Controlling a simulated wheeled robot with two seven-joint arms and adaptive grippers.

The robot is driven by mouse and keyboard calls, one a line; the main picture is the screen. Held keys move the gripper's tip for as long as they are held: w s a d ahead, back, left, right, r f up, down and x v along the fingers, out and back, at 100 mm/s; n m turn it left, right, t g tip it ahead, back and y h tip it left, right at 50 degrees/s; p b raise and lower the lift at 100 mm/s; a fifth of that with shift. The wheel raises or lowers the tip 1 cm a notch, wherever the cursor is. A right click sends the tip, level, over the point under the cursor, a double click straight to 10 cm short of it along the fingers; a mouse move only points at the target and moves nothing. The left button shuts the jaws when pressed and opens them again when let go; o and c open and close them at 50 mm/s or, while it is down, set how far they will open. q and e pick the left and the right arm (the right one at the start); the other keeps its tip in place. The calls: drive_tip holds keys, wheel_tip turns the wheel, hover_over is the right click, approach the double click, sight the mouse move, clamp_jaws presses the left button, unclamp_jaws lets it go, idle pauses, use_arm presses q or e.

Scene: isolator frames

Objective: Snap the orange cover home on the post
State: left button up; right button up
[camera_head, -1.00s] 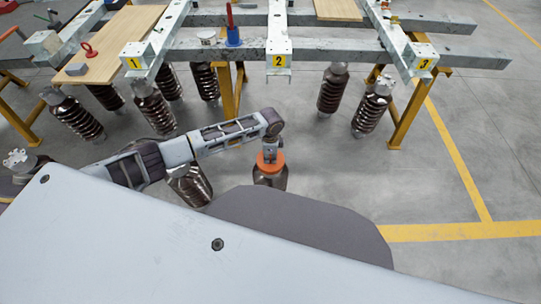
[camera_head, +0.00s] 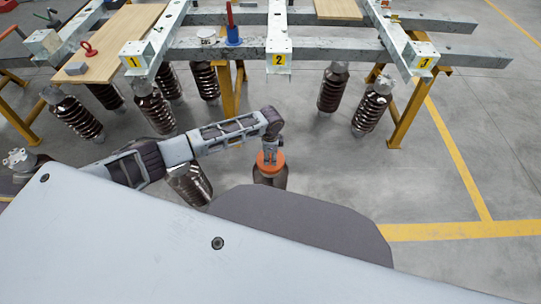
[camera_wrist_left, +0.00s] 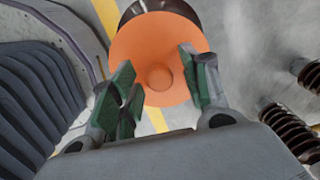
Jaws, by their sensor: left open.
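The orange cover (camera_head: 270,166) sits at the top of a dark brown ribbed post (camera_head: 271,181) near the middle of the head view. In the left wrist view the cover (camera_wrist_left: 155,50) shows as a round orange disc with a small raised centre, and the dark post (camera_wrist_left: 150,9) shows behind its far edge. I cannot tell whether the cover is fully seated. My left gripper (camera_head: 270,153) is just above the cover. In the wrist view its green-padded fingers (camera_wrist_left: 160,85) are apart, with nothing between them but the view of the cover. My right gripper is not in view.
A grey steel frame with numbered yellow labels (camera_head: 279,59) spans the back, on yellow legs (camera_head: 405,112). Several brown ribbed insulators (camera_head: 333,92) hang beneath it. Another insulator (camera_head: 189,184) stands left of the post, below my forearm. The floor (camera_head: 340,160) to the right is clear.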

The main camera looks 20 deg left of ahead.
use_arm(q)
wheel_tip(320, 180, up, 12)
drive_tip(key=shift+f, duration=0.25)
idle(0.4)
idle(0.9)
